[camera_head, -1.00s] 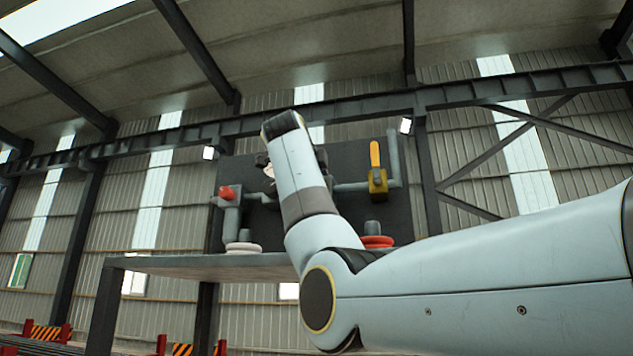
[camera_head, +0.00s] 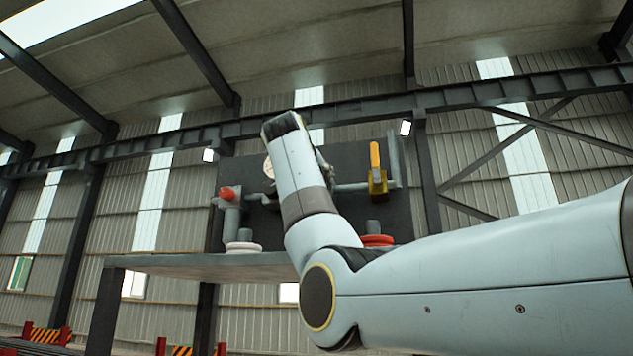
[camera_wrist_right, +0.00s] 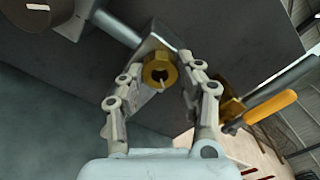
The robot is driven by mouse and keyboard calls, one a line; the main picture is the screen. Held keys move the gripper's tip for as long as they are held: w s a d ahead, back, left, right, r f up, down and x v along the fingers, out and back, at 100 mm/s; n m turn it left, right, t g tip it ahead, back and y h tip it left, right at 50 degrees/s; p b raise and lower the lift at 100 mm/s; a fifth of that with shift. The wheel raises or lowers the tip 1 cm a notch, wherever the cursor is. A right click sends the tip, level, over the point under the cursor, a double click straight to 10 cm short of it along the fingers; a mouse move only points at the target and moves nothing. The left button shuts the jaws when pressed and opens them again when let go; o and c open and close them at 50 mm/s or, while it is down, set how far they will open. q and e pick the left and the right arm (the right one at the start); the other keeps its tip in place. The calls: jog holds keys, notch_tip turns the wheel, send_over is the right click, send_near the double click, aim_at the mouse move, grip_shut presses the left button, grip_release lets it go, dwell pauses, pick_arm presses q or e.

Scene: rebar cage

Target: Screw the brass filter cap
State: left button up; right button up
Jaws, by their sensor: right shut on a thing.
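The brass filter cap (camera_wrist_right: 160,72), a gold hexagonal piece with a dark hole in its middle, shows in the right wrist view against a grey metal body. My right gripper (camera_wrist_right: 163,62) has its two fingers closed on either side of this cap. In the head view my right arm hides the cap and nearly all of the right gripper. Whether the cap is fully seated cannot be told. My left gripper is in neither view.
A dark panel (camera_head: 346,158) with grey pipes stands on a grey table (camera_head: 180,264). A yellow-handled valve (camera_head: 377,180) is right of my arm and close to the right finger in the wrist view. A red-tipped fitting (camera_head: 228,193) is at left, a red wheel (camera_head: 377,240) low at right.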

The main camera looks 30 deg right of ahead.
jog(key=shift+f+m, duration=0.15)
jog(key=shift+m, duration=0.35)
jog(key=o, duration=1.1)
jog(key=shift+o, duration=0.2)
jog(key=v, duration=1.2)
jog(key=shift+f, duration=0.1)
